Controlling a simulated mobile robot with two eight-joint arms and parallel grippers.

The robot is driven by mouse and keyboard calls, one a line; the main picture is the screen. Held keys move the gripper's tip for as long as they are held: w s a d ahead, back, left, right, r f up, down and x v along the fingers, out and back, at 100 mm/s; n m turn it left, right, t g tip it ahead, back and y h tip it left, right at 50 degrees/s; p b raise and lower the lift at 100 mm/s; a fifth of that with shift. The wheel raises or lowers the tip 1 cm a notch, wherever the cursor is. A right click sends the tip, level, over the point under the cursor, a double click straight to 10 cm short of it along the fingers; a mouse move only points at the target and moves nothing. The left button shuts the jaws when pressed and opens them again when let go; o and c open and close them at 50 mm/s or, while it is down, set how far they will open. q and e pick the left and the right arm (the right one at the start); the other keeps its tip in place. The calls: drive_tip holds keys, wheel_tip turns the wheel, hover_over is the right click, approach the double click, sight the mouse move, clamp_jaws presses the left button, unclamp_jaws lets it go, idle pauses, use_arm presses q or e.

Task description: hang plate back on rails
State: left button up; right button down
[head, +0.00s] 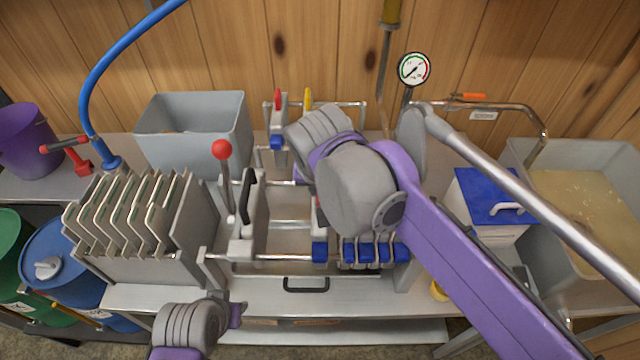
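The two metal rails run left to right across the press; the front rail (275,258) is mostly clear and the back rail (345,103) is partly hidden. Several plates with blue end handles (367,252) are bunched at the right on the front rail. Another blue handle (320,252) stands a little left of them. A blue handle (277,142) also shows near the back rail. My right arm covers the middle of the press and most of the plates. Its gripper fingers are hidden.
A rack of several pale panels (125,225) stands left of the press. A red-knobbed lever (222,150) rises beside it. A grey bin (195,130) is behind. A blue-lidded box (495,195) and a liquid-filled basin (515,165) are right. The front bench strip (255,295) is clear.

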drive_tip(key=shift+c, duration=2.2)
unclamp_jaws()
drive_tip(key=shift+r, duration=0.1)
drive_tip(key=p+v, duration=0.6)
drive_tip(key=v, duration=0.2)
